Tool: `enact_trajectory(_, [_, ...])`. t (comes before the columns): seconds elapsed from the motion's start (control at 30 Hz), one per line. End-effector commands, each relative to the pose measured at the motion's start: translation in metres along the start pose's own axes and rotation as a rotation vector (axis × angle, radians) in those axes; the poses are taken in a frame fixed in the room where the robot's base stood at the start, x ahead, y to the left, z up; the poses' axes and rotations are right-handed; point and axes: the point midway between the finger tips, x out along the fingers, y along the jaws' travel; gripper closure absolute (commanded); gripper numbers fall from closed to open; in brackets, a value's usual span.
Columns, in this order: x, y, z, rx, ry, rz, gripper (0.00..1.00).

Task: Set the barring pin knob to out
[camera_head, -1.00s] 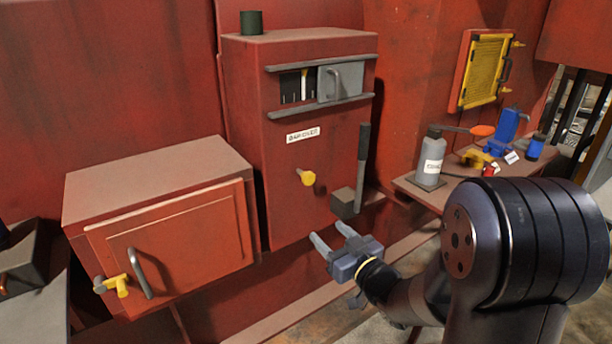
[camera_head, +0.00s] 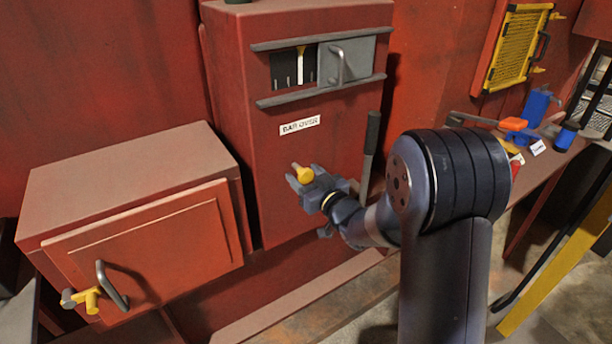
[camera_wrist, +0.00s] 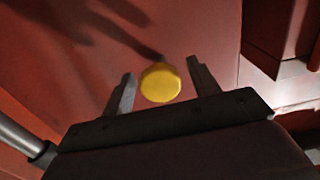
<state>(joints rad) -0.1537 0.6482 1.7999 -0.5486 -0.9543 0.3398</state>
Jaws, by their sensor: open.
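The yellow barring pin knob (camera_head: 303,173) sticks out from the front of the red cabinet (camera_head: 225,90), below a white label (camera_head: 300,125). My gripper (camera_head: 298,178) is at the knob, with its fingers open. In the wrist view the round yellow knob (camera_wrist: 161,83) shows between the two fingertips (camera_wrist: 158,78), with a gap on each side, wider on the right. The knob's stem is mostly hidden behind its head. I cannot tell how deep the knob lies between the fingers.
A dark lever (camera_head: 369,155) stands close to the right of my gripper. A red box (camera_head: 130,190) with a handle and yellow latch is at the left. A shelf (camera_head: 530,180) with bottles and tools is at the right. A sliding grey cover (camera_head: 345,62) sits above.

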Motion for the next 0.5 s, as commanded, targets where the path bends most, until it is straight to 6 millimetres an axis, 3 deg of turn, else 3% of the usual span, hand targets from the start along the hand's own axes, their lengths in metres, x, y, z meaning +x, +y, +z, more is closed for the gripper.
enact_trajectory(0.07, [-0.0002,0.0,0.0001,0.0,0.0,0.0,0.43])
enact_trajectory(0.5, [-0.0004,0.0,0.0001,0.0,0.0,0.0,0.79])
